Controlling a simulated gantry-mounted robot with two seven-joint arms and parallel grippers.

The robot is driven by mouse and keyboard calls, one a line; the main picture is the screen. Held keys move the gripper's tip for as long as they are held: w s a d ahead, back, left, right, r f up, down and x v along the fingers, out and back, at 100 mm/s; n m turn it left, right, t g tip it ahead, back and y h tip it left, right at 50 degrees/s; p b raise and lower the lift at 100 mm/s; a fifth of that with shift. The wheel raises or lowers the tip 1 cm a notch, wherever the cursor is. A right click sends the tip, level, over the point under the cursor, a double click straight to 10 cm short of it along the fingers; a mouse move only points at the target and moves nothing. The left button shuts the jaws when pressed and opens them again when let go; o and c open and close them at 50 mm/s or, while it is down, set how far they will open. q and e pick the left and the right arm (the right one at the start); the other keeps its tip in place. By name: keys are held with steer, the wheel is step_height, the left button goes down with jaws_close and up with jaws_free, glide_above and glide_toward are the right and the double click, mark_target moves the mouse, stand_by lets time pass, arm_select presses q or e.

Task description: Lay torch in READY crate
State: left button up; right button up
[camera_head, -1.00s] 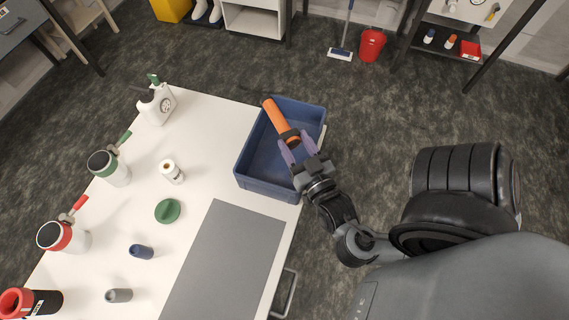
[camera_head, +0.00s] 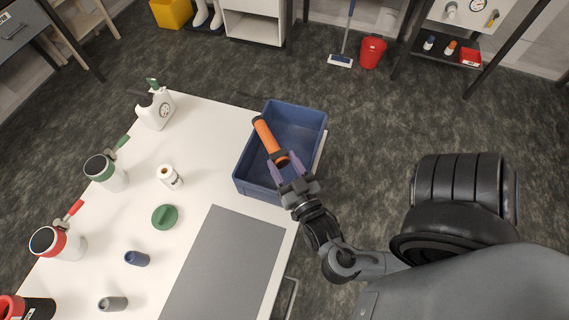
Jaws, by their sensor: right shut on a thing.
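The torch (camera_head: 265,137) is an orange cylinder with dark ends. My right gripper (camera_head: 281,166), with purple fingers, is shut on its dark near end. The torch slants up and left over the blue crate (camera_head: 314,135), its far end near the crate's left wall. I cannot tell whether it touches the crate floor. No READY label is readable on the crate. The crate stands at the far right corner of the white table. My left gripper is not in view.
A grey mat (camera_head: 228,262) lies on the white table (camera_head: 212,128) in front of the crate. A white jug (camera_head: 155,109), a small white bottle (camera_head: 170,177), a green lid (camera_head: 165,216) and red-topped (camera_head: 55,243) and green-topped (camera_head: 106,172) containers stand to the left.

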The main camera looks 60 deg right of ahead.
steer(key=shift+f, duration=0.55)
steer(key=o, duration=1.2)
steer(key=shift+o, duration=0.2)
steer(key=shift+r, duration=0.25)
steer(key=p+v, duration=0.1)
steer(key=v, duration=1.1)
steer(key=shift+r, duration=0.2)
